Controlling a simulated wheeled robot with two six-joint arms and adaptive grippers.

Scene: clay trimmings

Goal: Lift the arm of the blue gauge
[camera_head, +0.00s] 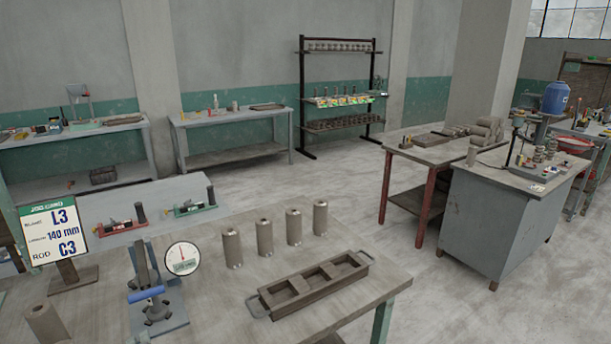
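The blue gauge (158,312) stands on the near table at the left front. It has a grey-blue base with a dark star-shaped part on it, a bright blue cylinder lying across, and a dark upright piece behind. I cannot tell clearly which piece is its arm or how far that arm is raised. A round white dial (182,258) with a red needle shows at its right side. Neither of my grippers is in view.
A sign reading L3, 140 mm, C3 (53,232) stands left. A clay cylinder (44,323) is front left; several more (265,238) stand behind a compartmented tray (312,285). Red (122,226) and green (195,209) gauges sit behind. The table's right front corner is clear.

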